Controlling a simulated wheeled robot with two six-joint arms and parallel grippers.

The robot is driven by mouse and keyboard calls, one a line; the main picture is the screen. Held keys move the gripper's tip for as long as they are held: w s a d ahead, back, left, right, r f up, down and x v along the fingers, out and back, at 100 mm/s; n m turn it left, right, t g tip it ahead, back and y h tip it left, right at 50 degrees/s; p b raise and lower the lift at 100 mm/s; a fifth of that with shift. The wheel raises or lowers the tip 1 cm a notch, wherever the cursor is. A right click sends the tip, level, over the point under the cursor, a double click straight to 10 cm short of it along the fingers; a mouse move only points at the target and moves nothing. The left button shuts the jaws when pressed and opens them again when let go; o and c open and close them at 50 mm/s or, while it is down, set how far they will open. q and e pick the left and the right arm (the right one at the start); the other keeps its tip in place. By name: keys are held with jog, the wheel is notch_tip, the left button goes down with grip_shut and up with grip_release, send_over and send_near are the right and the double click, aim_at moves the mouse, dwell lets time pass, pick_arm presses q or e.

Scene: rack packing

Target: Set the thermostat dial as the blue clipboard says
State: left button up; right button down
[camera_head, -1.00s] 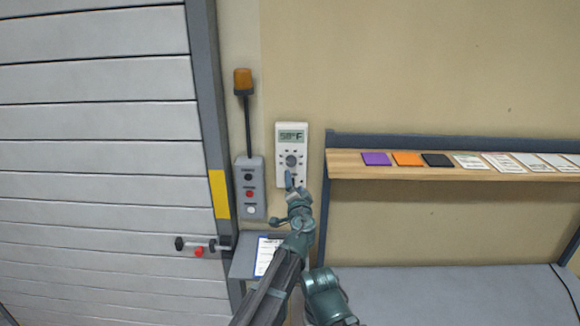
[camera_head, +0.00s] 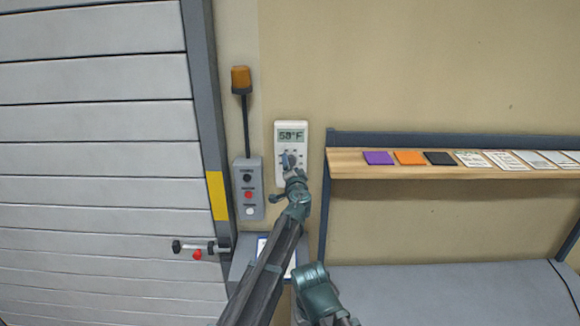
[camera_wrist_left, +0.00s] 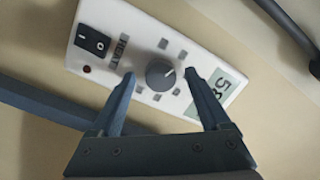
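The white thermostat (camera_head: 284,181) is on the wall, its display (camera_head: 291,136) reading what looks like 50 or 58 °F in the head view. In the left wrist view the thermostat (camera_wrist_left: 150,29) shows a round grey dial (camera_wrist_left: 160,75), a black rocker switch (camera_wrist_left: 93,41) and part of the display (camera_wrist_left: 222,84). My left gripper (camera_head: 288,162) is at the dial. In the left wrist view its open fingers (camera_wrist_left: 160,82) stand on either side of the dial, with gaps. The blue clipboard (camera_head: 262,246) is mostly hidden behind my left arm. My right gripper is not in view.
A grey button box (camera_head: 241,190) with an orange beacon (camera_head: 241,80) is left of the thermostat. A wooden shelf (camera_head: 345,165) with coloured squares and papers is to the right. A shutter door (camera_head: 95,120) with a handle (camera_head: 196,248) fills the left.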

pick_arm(q)
grip_shut()
jog(key=shift+m, duration=0.3)
